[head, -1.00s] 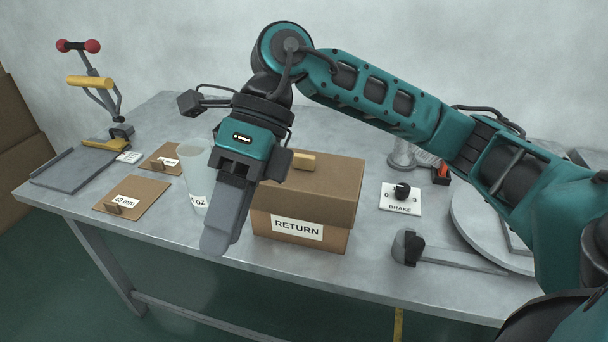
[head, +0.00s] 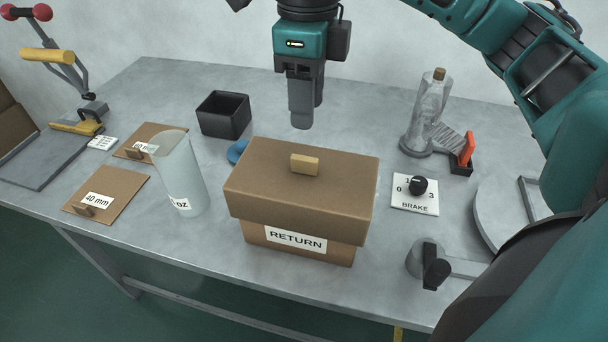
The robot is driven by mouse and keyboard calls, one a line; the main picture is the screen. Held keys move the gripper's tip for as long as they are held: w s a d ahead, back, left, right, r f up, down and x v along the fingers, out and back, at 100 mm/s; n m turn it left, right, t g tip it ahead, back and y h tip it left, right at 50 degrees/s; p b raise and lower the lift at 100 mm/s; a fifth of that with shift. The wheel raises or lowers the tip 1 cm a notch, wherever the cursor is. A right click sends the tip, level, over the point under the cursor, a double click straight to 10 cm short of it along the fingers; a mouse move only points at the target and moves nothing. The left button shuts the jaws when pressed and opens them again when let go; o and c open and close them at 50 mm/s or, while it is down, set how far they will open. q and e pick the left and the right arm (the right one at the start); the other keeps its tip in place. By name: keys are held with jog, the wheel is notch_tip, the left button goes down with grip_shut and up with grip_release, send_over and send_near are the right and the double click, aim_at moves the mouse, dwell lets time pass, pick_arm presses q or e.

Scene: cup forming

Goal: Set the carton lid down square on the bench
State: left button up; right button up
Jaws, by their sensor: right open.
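The brown carton lid (head: 265,185) sits on top of the carton (head: 257,236), which has a white RETURN label on its front. A small tan block handle (head: 305,164) stands on the middle of the lid. My right gripper (head: 307,112) points down with its fingers apart and empty. In the picture it is just beyond the lid's back edge, clear of the handle. Its height over the bench (head: 215,255) is hard to tell. My left gripper does not show.
A clear cup (head: 182,178) stands left of the carton. A black bin (head: 224,115) and a partly hidden blue item (head: 237,151) lie behind it. A brake dial (head: 415,194) and a bottle (head: 428,110) are to the right. Bare bench lies in front of the cup.

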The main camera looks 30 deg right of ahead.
aim_at(304, 157)
notch_tip(304, 157, down, 10)
jog(key=shift+a+f, duration=0.15)
dwell(0.4)
jog(key=shift+c, duration=0.4)
grip_shut()
jog(key=shift+w, duration=0.1)
